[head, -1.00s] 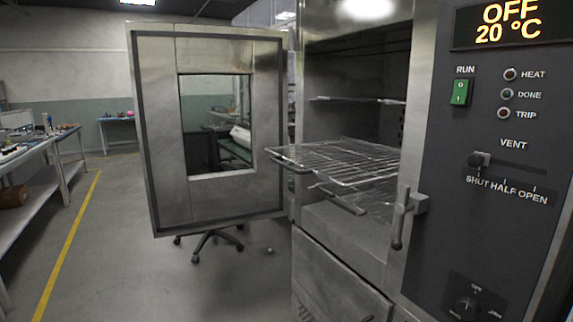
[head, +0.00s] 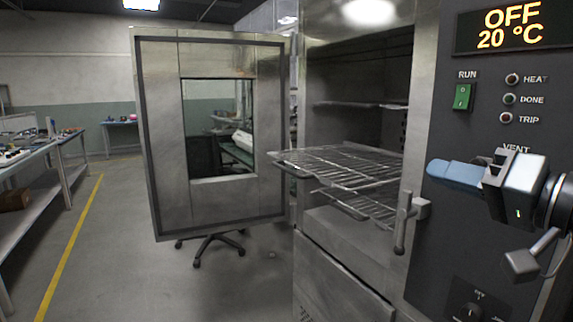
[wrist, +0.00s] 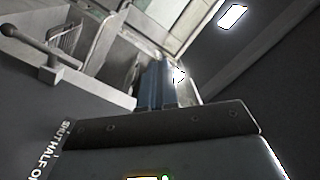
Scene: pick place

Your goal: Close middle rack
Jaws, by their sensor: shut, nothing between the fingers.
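The middle rack (head: 335,163), a wire shelf, sticks out of the oven's open chamber toward the left. The lower rack (head: 365,204) is just under it and also sticks out, but less far. The upper rack (head: 360,105) sits inside the chamber. My gripper (head: 432,168) is in front of the control panel, right of the racks and apart from them. Its blue fingers are shut and empty, pointing left. They also show in the wrist view (wrist: 157,82), where part of a wire rack (wrist: 68,40) appears at the upper left.
The oven door (head: 158,120) stands wide open on the left. A door latch handle (head: 405,220) projects from the front frame between my gripper and the racks. The control panel (head: 440,240) is close behind my gripper. A wheeled chair base (head: 212,243) stands below the door.

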